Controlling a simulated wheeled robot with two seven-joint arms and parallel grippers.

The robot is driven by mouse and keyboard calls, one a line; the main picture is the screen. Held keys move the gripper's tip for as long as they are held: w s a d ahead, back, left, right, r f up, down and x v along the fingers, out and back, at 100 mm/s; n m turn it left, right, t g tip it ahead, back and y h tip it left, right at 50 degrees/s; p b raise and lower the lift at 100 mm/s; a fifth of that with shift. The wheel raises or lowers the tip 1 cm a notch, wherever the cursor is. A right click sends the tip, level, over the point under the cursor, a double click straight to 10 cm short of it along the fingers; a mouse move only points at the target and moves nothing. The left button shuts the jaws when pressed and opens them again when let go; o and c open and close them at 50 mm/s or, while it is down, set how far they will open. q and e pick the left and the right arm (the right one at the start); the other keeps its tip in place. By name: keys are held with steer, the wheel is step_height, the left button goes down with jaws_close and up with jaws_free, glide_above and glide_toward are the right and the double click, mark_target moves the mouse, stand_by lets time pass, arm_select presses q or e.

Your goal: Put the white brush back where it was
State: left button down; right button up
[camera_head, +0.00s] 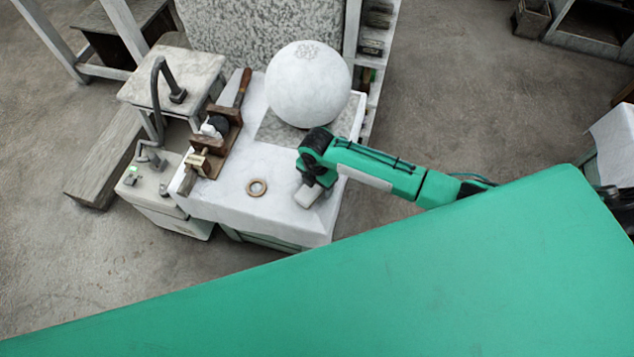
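My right gripper (308,192) comes in from the right and points down over the near right part of the white-covered table (227,203). A pale blocky shape shows at its end, and I cannot tell whether it is part of the gripper or something held. The fingertips are too small to tell open from shut. A wooden rack (214,150) at the table's left side holds tools; a small white piece (208,130) in it may be a brush, but I cannot be sure. My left gripper is not in view.
A large white plaster sphere (307,84) stands at the table's back right, behind my gripper. A tan ring (256,187) lies left of the gripper. A brown-handled tool (243,86) is beyond the rack. A small stand (172,76) is at left. The table's front middle is mostly clear.

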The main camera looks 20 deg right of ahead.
steer(key=shift+r, duration=0.15)
step_height(320, 180, up, 11)
steer(key=shift+r, duration=0.1)
steer(key=shift+r+p, duration=0.3)
steer(key=shift+r, duration=0.15)
stand_by(0.3)
